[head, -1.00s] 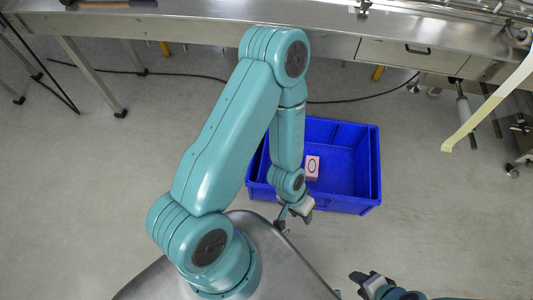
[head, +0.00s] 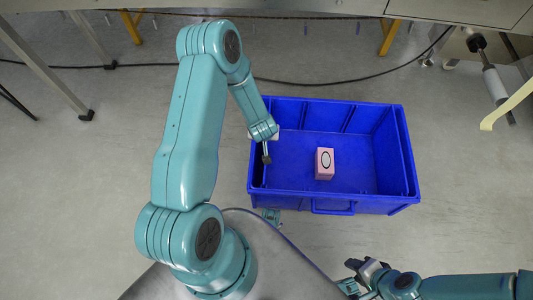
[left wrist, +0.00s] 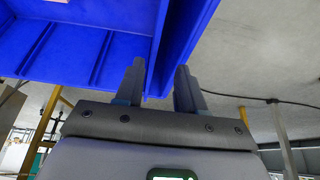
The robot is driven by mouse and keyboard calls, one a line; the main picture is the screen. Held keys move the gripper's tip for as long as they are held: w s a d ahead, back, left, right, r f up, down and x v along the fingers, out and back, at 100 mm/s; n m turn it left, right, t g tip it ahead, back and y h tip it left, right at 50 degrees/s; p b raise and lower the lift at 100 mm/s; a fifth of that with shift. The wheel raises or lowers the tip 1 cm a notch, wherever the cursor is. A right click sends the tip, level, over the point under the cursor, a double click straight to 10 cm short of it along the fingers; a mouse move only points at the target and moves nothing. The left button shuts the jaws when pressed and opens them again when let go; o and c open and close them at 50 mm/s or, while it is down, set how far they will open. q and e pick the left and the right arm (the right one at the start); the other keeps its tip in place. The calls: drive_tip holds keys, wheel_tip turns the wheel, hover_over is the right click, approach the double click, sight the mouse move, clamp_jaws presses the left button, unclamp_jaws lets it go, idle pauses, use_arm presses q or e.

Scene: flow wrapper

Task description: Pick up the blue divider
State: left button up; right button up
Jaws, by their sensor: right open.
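A blue crate (head: 335,204) stands on the floor. In the left wrist view an upright blue panel (left wrist: 174,45) runs between the fingers; I cannot tell whether it is the blue divider or the crate's side wall. I cannot pick out a separate divider in the head view. My left gripper (head: 266,152) points down at the crate's left side, partly hidden by its own arm. In the left wrist view its fingers (left wrist: 160,88) stand apart on either side of the panel's edge. My right gripper (head: 362,277) is open and empty, in front of the crate.
A pink box (head: 324,164) with a black oval stands inside the crate. A black cable (head: 330,80) lies on the floor behind it. A metal table (head: 290,6) with legs is at the back. The floor right of the crate is clear.

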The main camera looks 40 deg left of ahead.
use_arm(q)
drive_tip(key=b+x, duration=0.3)
drive_tip(key=x, duration=0.6)
drive_tip(key=shift+w+d+f, duration=0.15)
drive_tip(key=shift+w+d, duration=0.1)
drive_tip(key=shift+w, duration=0.05)
clamp_jaws()
idle(1.0)
